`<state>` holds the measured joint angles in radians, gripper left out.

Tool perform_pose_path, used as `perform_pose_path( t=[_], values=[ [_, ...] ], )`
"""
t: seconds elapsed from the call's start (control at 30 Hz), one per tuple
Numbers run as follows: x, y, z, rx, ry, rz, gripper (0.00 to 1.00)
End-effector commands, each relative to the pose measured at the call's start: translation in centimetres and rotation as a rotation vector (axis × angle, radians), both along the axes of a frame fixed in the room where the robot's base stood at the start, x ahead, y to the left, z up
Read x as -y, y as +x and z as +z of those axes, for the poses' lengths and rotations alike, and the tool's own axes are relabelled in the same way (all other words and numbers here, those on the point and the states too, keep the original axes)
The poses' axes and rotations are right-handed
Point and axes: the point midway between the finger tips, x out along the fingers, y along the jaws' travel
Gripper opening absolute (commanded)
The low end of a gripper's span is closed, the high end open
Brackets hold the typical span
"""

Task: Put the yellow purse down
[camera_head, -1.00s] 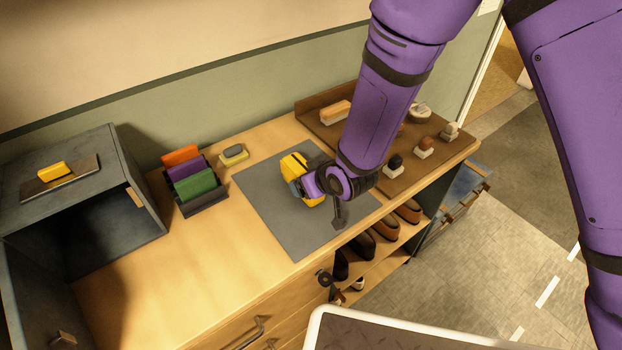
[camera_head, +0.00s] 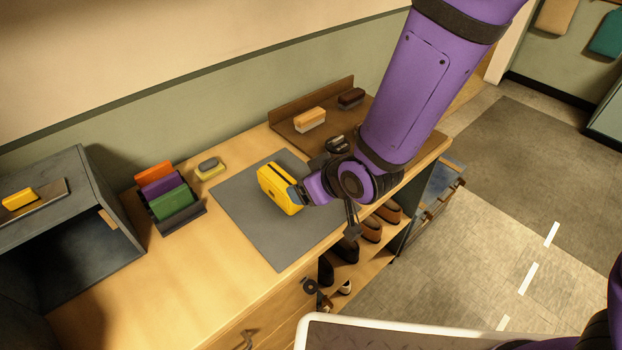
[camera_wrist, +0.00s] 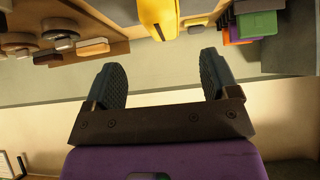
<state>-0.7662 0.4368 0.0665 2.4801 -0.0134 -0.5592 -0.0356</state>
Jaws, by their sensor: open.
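The yellow purse (camera_head: 279,188) stands upright on the grey mat (camera_head: 247,227) on the wooden counter. In the wrist view the purse (camera_wrist: 158,16) shows at the top, beyond the fingertips and cut off by the frame edge. My gripper (camera_head: 300,195) is just to the right of the purse in the head view. Its two dark ribbed fingers (camera_wrist: 164,80) are spread apart with nothing between them. Whether a fingertip still touches the purse cannot be told from the head view.
A rack of orange, purple and green items (camera_head: 168,196) and a small sponge-like block (camera_head: 210,168) stand left of the mat. A dark open box (camera_head: 70,215) is at the far left. A brown tray (camera_head: 285,122) with brushes lies behind my arm. Shoes (camera_head: 371,228) sit on shelves below.

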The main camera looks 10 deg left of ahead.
Motion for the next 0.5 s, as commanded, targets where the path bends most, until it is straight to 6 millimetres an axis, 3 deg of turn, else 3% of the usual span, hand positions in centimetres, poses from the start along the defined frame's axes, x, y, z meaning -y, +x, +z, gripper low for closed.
perform_pose_path(
  t=[0.33,0.5],
  values=[
    [0.3,0.0,0.4,0.001,0.0,-0.004,0.81],
    [2.5,1.6,3.0,-0.004,-0.012,-0.057,0.81]
  ],
)
